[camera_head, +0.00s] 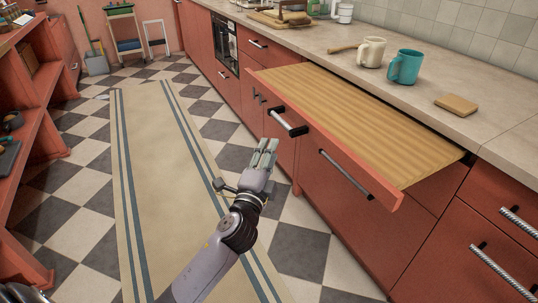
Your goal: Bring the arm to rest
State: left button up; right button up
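My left arm comes in from the bottom of the head view, and its gripper (267,146) is over the floor in front of the red cabinets. The fingers show close together, pointing away from me. The angle does not show whether they are parted, and I see nothing held. The gripper is apart from the pulled-out drawer (345,113) to its right, a little left of and below its near handle. My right gripper is not in view.
The open drawer, with a striped wooden top, juts into the aisle. The counter (440,126) holds a teal mug (405,67), a cream mug (371,52) and a wooden block (456,105). Red shelving (42,130) stands left. A beige runner (160,180) covers the open floor between.

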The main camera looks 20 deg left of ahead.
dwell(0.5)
pick_arm(q)
jog(key=s+f+n+g, duration=0.25)
jog(key=s+f, duration=0.25)
jog(key=f, duration=0.7)
jog(key=s+f+n+g+h, duration=0.15)
jog(key=s+f+g, duration=0.25)
jog(key=f, duration=0.9)
jog(key=s+f+n+g+y, duration=0.1)
jog(key=s+f+n+g, duration=0.3)
jog(key=f, duration=0.8)
jog(key=s+d+f+n+g+h, duration=0.1)
jog(key=s+d+f+n+g, duration=0.15)
jog(key=s+f, duration=0.8)
jog(key=s+d+f+n+g+h, duration=0.15)
jog(key=s+f+g, duration=0.4)
jog(key=s, duration=0.85)
jog(key=s+a+r+p, duration=0.2)
jog(key=s+p, duration=1.2)
jog(key=shift+r, duration=0.4)
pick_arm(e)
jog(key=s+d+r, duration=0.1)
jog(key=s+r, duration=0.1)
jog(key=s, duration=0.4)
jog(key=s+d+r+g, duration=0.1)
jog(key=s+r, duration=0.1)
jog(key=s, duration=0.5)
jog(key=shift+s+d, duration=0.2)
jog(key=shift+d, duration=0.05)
